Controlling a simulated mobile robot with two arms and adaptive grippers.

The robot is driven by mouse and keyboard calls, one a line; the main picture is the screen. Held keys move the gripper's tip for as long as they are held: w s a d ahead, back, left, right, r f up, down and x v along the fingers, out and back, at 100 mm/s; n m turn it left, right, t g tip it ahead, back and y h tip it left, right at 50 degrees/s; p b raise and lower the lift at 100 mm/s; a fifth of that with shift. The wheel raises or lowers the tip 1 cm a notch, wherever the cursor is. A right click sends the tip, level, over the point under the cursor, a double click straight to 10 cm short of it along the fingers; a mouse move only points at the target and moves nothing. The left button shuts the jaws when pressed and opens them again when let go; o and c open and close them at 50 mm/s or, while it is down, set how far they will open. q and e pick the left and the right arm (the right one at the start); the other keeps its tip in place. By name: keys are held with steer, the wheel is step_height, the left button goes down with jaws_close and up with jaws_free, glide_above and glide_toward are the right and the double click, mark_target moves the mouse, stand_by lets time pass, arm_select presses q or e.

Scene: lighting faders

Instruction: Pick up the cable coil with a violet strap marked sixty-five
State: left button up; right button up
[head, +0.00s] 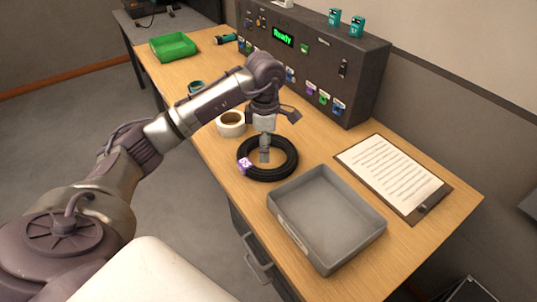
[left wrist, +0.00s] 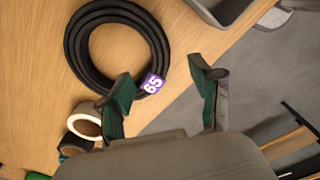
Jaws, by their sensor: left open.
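The black cable coil (head: 289,170) lies flat on the wooden desk, left of the grey tray. Its violet strap (head: 245,166) is on the coil's near left side. In the left wrist view the strap (left wrist: 152,84) reads 65 and the coil (left wrist: 76,43) fills the upper left. My left gripper (head: 264,155) is above the coil in the head view. In the left wrist view its fingers (left wrist: 165,95) are spread apart, with the strap showing beyond and between them. Nothing is held. My right gripper is not in view.
An empty grey tray (head: 328,265) sits right of the coil, near the desk's front edge. A white tape roll (head: 231,130) is behind the coil. A clipboard (head: 385,180) lies at right. The control panel (head: 305,62) stands along the back. A green tray (head: 173,46) is far left.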

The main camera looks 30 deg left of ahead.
mark_target(268, 172)
arm_select(q)
step_height(268, 172, down, 6)
steer(key=shift+r, duration=0.25)
steer(key=shift+d+f+p, duration=0.2)
steer(key=shift+f+p, duration=0.3)
steer(key=shift+f, duration=0.05)
steer(key=f+p, duration=0.1)
steer(key=f, duration=0.3)
steer(key=shift+w+f, duration=0.2)
steer(key=shift+c, duration=0.2)
steer(key=shift+r, duration=0.1)
jaws_close()
